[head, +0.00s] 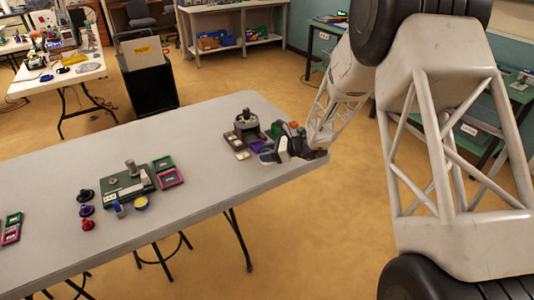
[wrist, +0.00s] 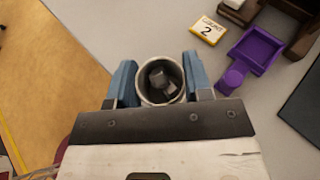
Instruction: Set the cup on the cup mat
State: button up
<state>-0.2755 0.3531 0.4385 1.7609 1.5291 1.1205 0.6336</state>
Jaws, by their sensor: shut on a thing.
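The cup (wrist: 161,80) is pale, with a round rim, and I look down into it in the wrist view. Grey block-like pieces (wrist: 164,78) lie inside it. My gripper (wrist: 160,82) is shut on the cup, with a blue finger on each side of it. In the head view my gripper (head: 288,150) is at the right end of the long grey table, and I cannot make out the cup there. A dark flat thing (wrist: 304,108) lies at the right edge of the wrist view. I cannot tell whether it is the cup mat.
A purple square tray (wrist: 257,51) and a yellow-white card block (wrist: 207,30) lie near the gripper. The table edge (wrist: 75,32) is close on the left, with floor beyond. A round device (head: 246,121) stands behind.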

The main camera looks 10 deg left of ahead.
jog(key=w+d+m+t, duration=0.1)
jog(key=w+d, duration=0.1)
jog(key=w+d+m+t, duration=0.1)
jog(key=w+d, duration=0.1)
jog(key=d, duration=0.1)
jog(key=w+d+m+t, duration=0.1)
jog(key=w+d+t, duration=0.1)
jog(key=d, duration=0.1)
jog(key=shift+w+d+f, duration=0.15)
jog(key=shift+w+d, duration=0.05)
jog(key=shift+w, duration=0.15)
jog(key=w+a, duration=0.1)
jog(key=w, duration=0.4)
jog(key=w+a+f, duration=0.1)
jog(key=w+a, duration=0.1)
jog(key=w, duration=0.3)
jog(key=w+a, duration=0.2)
jog(key=w, duration=0.3)
jog(key=shift+a+f, duration=0.15)
jog(key=shift+f, duration=0.1)
jog(key=shift+f, duration=1.75)
jog(key=shift+f, duration=0.15)
